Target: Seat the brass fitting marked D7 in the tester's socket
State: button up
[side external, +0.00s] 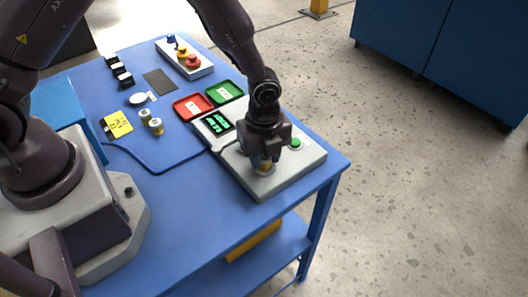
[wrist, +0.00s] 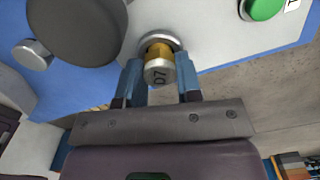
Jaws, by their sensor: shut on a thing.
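The brass fitting marked D7 (wrist: 157,72) has a silver end cap with its mark facing the wrist camera. My gripper (wrist: 159,84) is shut on it, one blue-grey finger on each side. In the side view my gripper (side external: 265,156) points down over the front part of the pale tester (side external: 302,163), and a little of the fitting (side external: 264,166) shows below it. The fitting's far end is at a silver ring, the tester's socket (wrist: 172,38). The fitting partly covers the ring, so I cannot tell how deep it sits.
The tester has a lit green display (side external: 217,122) and a green button (side external: 295,142). Red (side external: 178,106) and green (side external: 238,87) trays stand behind it. Two other fittings (side external: 156,128) stand left, near a yellow card (side external: 118,124). A button box (side external: 200,72) is at the back.

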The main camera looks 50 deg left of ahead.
jog(key=o, duration=1.4)
jog(key=shift+o, duration=0.2)
jog(key=shift+r, duration=0.1)
jog(key=shift+r, duration=3.65)
